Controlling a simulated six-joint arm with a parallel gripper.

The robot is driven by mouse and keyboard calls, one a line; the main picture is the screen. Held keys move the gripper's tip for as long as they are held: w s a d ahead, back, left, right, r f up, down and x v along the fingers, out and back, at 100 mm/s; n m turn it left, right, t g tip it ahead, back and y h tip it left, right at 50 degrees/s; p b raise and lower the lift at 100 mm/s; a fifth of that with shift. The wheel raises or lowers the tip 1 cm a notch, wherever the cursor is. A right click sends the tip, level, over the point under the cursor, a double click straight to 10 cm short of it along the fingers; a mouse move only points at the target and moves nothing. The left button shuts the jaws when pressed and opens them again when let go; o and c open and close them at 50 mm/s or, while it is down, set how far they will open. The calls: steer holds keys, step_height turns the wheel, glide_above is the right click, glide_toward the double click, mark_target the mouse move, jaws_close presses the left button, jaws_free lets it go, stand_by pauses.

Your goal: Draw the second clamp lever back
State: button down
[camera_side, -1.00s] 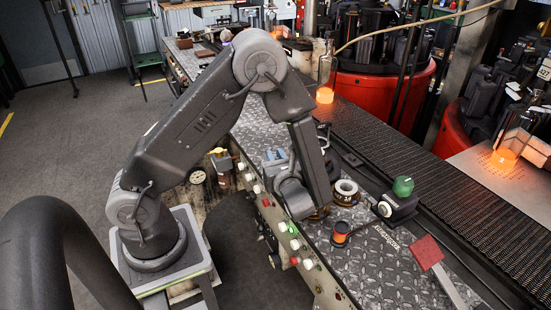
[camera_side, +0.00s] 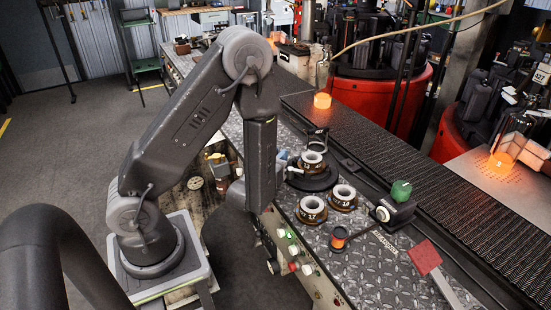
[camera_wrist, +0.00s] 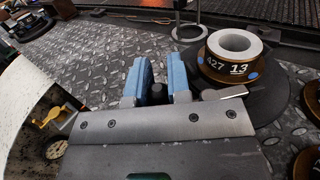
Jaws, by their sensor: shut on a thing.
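A brown mould ring (camera_wrist: 232,62) marked 13, with a white collar, sits on a dark round plate (camera_wrist: 272,105) in the wrist view. The same ring (camera_side: 313,162) and plate (camera_side: 318,183) show in the side view. A clamp lever (camera_wrist: 226,92) reaches from beside the ring toward my gripper (camera_wrist: 158,88). My gripper is shut on the lever's black knob (camera_wrist: 154,90), between its two blue fingers. The lever's middle is partly hidden by the right finger. In the side view my forearm covers most of my gripper.
Two more mould rings (camera_side: 312,209) (camera_side: 343,197) stand nearer the camera. The conveyor (camera_side: 430,195) runs behind. Lit buttons (camera_side: 292,266) line the bench's front edge.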

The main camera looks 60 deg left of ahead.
steer(key=shift+w+a+m+t+h, duration=0.1)
steer(key=shift+w+m+t+h, duration=0.15)
steer(key=shift+m+t+h, duration=0.45)
steer(key=shift+w+a+m+t+h, duration=0.1)
steer(key=shift+w+m+t+h, duration=0.3)
steer(key=shift+h, duration=0.6)
steer(key=shift+s, duration=0.1)
steer(key=c, duration=1.3)
jaws_free()
steer(key=shift+c, duration=0.2)
steer(key=shift+s+d+g, duration=0.1)
steer(key=shift+d+g, duration=0.05)
steer(key=shift+g, duration=0.15)
